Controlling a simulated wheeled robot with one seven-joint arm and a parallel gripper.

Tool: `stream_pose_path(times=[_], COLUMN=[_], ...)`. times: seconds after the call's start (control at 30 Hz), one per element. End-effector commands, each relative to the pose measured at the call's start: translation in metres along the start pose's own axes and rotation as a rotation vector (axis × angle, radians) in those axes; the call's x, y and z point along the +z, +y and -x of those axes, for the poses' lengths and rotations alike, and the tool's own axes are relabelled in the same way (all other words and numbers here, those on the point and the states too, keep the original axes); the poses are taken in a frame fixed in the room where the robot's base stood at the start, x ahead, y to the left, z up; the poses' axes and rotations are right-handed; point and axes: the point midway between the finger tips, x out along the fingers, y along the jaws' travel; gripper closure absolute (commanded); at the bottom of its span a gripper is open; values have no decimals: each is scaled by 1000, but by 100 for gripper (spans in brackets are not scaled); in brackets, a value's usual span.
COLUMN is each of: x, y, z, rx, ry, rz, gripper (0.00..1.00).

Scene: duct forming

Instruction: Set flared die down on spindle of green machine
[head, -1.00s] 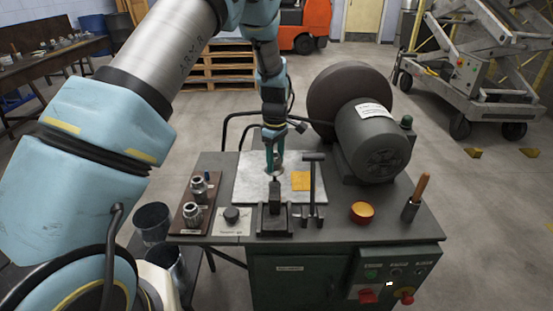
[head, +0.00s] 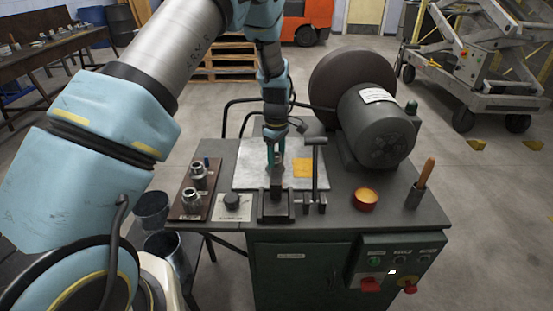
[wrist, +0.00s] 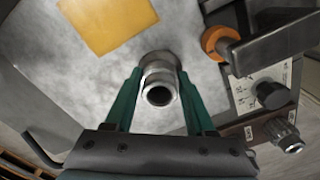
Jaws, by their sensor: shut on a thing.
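My gripper (wrist: 160,85) has its green fingers shut on a grey metal ring-shaped die (wrist: 160,68), whose dark open bore faces the wrist camera. In the head view my gripper (head: 275,158) is above the pale metal plate on the green machine (head: 300,270), behind a black upright stand (head: 277,197). In the wrist view an orange collar (wrist: 214,40) sits beside the stand's dark arm, to the right of the held die and apart from it. I cannot clearly make out the spindle. Whether the die touches anything beneath it is hidden.
A brown rack (head: 189,213) with two metal dies stands left, by a black knob (head: 231,201). A yellow sheet (head: 303,168) lies on the plate.

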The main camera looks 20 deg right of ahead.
Motion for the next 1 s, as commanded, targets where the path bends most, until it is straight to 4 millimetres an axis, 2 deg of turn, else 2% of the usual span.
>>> stream_pose_path(times=[0.6,0.63,0.9,1.0], x=[0,0,0,0], y=[0,1,0,0], z=[-5,-4,-5,-5], rx=[1,2,0,0], ry=[0,0,0,0], rz=[0,0,0,0], gripper=[100,42,11,10])
